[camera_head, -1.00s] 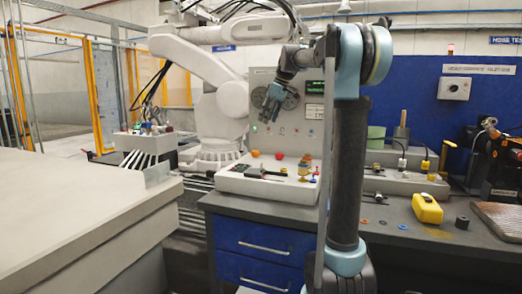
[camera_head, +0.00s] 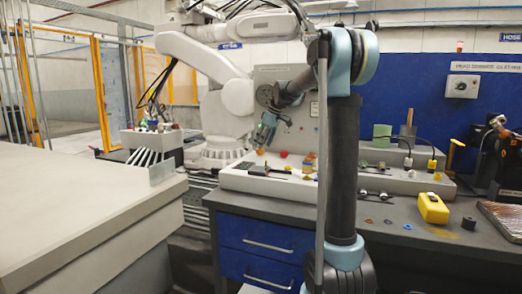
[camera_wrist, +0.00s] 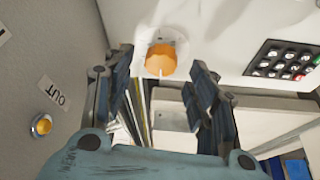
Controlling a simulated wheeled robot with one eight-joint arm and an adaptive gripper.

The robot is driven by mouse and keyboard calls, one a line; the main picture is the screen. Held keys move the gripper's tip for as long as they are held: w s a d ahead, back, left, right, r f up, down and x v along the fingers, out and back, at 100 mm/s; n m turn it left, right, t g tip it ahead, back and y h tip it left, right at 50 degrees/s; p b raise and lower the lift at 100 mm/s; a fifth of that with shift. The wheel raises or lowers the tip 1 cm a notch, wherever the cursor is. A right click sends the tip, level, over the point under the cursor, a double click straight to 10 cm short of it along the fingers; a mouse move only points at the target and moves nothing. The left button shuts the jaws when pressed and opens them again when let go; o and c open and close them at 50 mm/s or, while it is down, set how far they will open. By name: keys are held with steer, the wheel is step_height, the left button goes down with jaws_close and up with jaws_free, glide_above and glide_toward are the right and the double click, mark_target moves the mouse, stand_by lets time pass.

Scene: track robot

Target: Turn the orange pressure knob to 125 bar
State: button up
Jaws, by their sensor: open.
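The orange knob (camera_wrist: 160,60) shows in the wrist view on a pale round base, on a white surface. A thin white mark shows at its lower edge; I cannot read any bar scale. My gripper (camera_wrist: 160,68) is open, with one dark finger on each side of the knob in the picture. I see no contact, and the depth gap is unclear. In the head view my gripper (camera_head: 267,130) hangs just above the white bench unit (camera_head: 240,179), in front of the grey panel.
A keypad (camera_wrist: 282,61) is right of the knob, and a grey wall with an OUT label (camera_wrist: 52,92) and yellow button (camera_wrist: 42,126) is left. A white robot arm (camera_head: 205,50) stands behind. A yellow case (camera_head: 433,208) lies on the bench at right.

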mark_target(260, 152)
steer(key=shift+x, duration=1.5)
steer(key=c, duration=1)
steer(key=shift+c, duration=0.2)
